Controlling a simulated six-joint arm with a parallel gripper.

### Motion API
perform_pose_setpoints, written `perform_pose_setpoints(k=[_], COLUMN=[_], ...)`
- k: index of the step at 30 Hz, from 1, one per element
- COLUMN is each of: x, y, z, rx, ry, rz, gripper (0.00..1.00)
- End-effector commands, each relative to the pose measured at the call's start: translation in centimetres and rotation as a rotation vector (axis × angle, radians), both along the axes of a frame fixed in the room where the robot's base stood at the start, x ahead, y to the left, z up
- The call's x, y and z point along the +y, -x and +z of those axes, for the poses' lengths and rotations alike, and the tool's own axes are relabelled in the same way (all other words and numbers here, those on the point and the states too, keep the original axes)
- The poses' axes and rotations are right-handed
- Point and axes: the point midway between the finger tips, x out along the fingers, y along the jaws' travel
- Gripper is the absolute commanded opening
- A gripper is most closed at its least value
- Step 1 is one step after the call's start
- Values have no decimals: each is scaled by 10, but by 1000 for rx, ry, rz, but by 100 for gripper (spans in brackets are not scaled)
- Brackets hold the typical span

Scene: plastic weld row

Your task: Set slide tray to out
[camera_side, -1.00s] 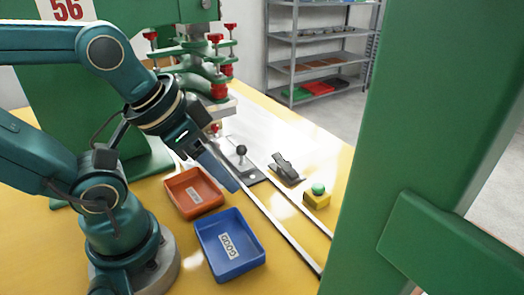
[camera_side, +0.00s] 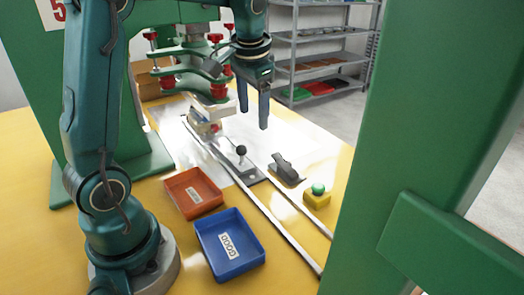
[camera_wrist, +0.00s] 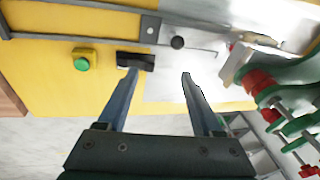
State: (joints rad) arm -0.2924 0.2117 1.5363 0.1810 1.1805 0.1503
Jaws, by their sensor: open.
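In the wrist view, my two fingers (camera_wrist: 160,73) are spread apart.
A black toggle clamp (camera_side: 286,169) and a green button on a yellow box (camera_side: 317,196) stand right of the rails. An orange bin (camera_side: 168,186) and a blue GOOD bin (camera_side: 261,255) stand left. The green press (camera_side: 205,75) with red knobs is close behind my gripper.

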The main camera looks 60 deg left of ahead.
Motion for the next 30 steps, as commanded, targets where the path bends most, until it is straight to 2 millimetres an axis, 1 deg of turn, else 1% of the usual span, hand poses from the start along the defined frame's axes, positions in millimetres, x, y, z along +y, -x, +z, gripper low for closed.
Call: perform_pose_setpoints(k=[1, 3, 6, 9, 14, 21, 24, 30], x=[13, 26, 41, 48, 54, 59, 60, 62], y=[-6, -10, -13, -11, -5, -4, -4, -4], z=[-13, -27, -46, -61, -75, -104, -113, -120], rx=[36, 73, 116, 152, 178, 178, 177, 174], ry=[3, 6, 16, 30, 42, 43, 43, 43], rz=[24, 51, 83, 106, 124, 124, 124, 122], gripper=[67, 67, 67, 67, 67, 67, 67, 67])
